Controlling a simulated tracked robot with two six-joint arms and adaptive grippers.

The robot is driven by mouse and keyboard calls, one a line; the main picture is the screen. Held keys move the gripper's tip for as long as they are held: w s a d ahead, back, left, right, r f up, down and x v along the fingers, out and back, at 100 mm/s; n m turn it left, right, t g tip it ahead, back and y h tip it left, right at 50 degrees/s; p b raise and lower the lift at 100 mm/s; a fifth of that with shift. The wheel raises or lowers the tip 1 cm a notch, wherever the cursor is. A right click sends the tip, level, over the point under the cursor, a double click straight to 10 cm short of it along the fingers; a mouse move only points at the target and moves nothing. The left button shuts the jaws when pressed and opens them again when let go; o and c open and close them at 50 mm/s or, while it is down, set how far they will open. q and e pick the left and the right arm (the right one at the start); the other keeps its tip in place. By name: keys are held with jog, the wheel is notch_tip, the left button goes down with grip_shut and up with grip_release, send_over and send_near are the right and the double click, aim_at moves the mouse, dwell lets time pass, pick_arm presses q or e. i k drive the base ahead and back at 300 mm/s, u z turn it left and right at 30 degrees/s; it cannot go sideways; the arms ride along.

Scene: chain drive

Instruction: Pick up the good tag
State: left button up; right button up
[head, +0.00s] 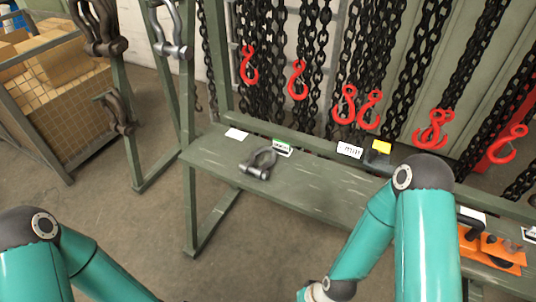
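Several small tags lie along the back of the green bench shelf (300,185). One is a white tag with a green band (282,147), lying just behind a grey shackle (259,163). A white tag with dark print (350,150) is further right, and a plain pale tag (236,133) is at the left end. The print is too small to read, so I cannot tell for certain which is the good tag. Both my teal arms show at the bottom, but neither gripper is in the frame. No tag is seen held.
Black chains with red hooks (298,80) hang behind the shelf. A dark block with a yellow top (381,148) stands near the printed tag. Orange packets (490,247) lie at the right. Shackles (172,45) hang on the left posts. A mesh cage holds boxes (70,65).

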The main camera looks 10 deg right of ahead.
aim_at(280, 146)
jog(key=z, duration=0.2)
jog(key=i, duration=0.9)
jog(key=u, duration=0.1)
